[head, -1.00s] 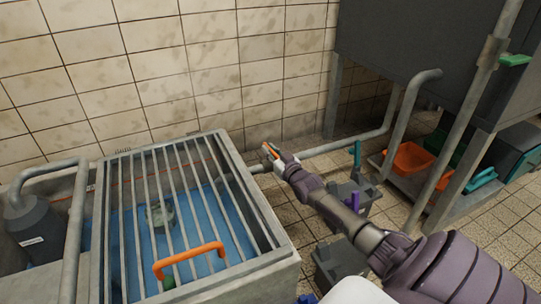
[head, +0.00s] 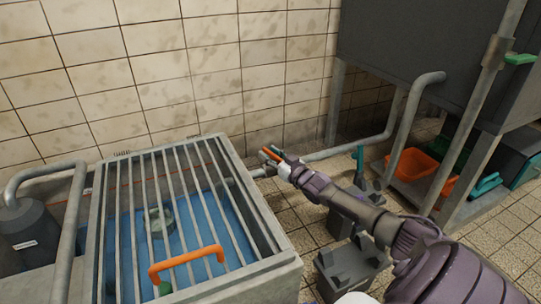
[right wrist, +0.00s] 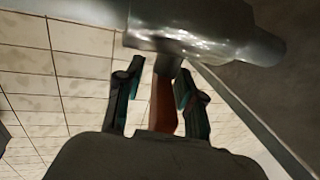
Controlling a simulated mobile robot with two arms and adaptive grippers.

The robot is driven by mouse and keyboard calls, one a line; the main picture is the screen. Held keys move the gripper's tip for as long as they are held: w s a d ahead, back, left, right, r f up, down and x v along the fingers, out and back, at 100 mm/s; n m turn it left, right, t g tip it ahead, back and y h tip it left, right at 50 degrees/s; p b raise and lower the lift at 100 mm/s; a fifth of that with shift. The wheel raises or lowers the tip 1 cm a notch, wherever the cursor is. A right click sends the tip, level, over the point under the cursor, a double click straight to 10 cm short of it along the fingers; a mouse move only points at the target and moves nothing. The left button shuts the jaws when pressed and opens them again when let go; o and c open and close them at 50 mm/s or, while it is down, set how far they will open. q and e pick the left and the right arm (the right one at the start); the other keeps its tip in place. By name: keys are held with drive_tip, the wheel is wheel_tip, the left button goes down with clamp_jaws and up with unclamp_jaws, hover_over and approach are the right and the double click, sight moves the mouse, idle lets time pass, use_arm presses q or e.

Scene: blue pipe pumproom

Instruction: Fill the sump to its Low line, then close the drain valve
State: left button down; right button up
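The sump (head: 222,148) is a grey-walled tank under a barred grate, with blue water inside. A round greenish-grey object (head: 158,222) shows in the water. I cannot make out the Low line. The drain valve's orange handle (head: 271,154) is beside the sump's right wall, by the grey pipe. My right gripper (head: 275,157) is at this handle. In the right wrist view, its two fingers (right wrist: 155,98) stand apart, one on each side of the orange-brown handle (right wrist: 163,105). I cannot tell whether they touch it. My left gripper is out of view.
An orange bar handle (head: 187,262) stands on the grate's front. A grey pipe (head: 345,150) runs along the wall to the right. A dark tank (head: 430,60) on legs, with an orange bin (head: 412,165) below, stands at right. Dark containers (head: 350,268) stand below my right arm.

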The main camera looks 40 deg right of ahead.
drive_tip(key=shift+s+f, duration=0.15)
drive_tip(key=shift+s, duration=0.35)
drive_tip(key=s, duration=0.6)
drive_tip(key=shift+s+a, duration=0.15)
drive_tip(key=shift+s, duration=0.1)
